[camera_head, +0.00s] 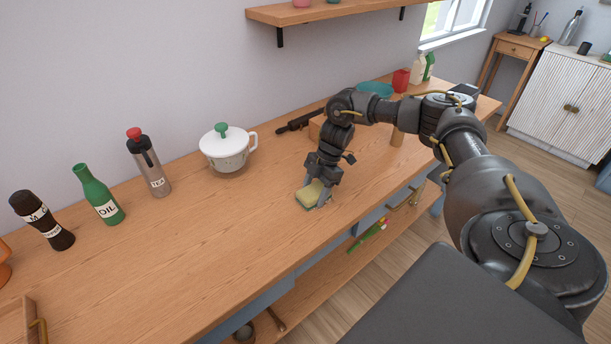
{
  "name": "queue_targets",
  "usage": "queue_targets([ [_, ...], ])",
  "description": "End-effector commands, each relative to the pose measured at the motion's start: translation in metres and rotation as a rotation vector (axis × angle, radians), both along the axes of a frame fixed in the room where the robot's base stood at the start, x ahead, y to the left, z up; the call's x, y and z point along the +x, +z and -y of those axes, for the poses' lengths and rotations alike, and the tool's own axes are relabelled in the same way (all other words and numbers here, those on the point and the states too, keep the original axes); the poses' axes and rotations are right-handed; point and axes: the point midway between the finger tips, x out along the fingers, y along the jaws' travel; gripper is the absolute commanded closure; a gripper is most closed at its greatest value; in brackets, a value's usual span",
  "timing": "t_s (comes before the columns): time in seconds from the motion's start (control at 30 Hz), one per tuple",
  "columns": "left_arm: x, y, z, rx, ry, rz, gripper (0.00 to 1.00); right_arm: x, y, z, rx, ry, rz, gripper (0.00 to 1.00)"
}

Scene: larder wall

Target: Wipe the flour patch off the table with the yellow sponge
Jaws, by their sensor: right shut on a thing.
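The yellow sponge (309,196) is at the front part of the wooden table (215,234), low at the tabletop. My right gripper (318,190) points down and is shut on the sponge, its fingers on either side of it. I cannot tell whether the sponge touches the wood. No flour patch can be made out; the gripper and sponge hide a small part of the table. My left gripper is not in view.
A white lidded pot (227,150), a tea flask (150,165), a green oil bottle (97,196) and a dark bottle (42,221) line the back left. A dark tool (297,122) lies behind the gripper.

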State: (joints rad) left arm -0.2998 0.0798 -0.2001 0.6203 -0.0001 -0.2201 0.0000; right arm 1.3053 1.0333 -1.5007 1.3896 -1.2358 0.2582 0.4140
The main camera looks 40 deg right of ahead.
Motion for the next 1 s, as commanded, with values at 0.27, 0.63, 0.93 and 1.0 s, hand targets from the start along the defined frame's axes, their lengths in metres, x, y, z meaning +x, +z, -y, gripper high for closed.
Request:
queue_targets([
  [0.27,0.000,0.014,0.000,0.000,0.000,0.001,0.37,0.004,-0.001,-0.032,0.001,0.013,-0.001,0.63],
  [0.63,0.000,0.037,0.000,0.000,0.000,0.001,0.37,0.008,0.019,-0.058,0.001,0.017,0.004,0.63],
  [0.93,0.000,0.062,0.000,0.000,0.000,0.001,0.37,0.007,0.047,-0.059,0.000,0.019,0.001,0.63],
  [1.0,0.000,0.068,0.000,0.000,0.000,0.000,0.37,0.008,0.053,-0.059,0.000,0.019,0.001,0.63],
])
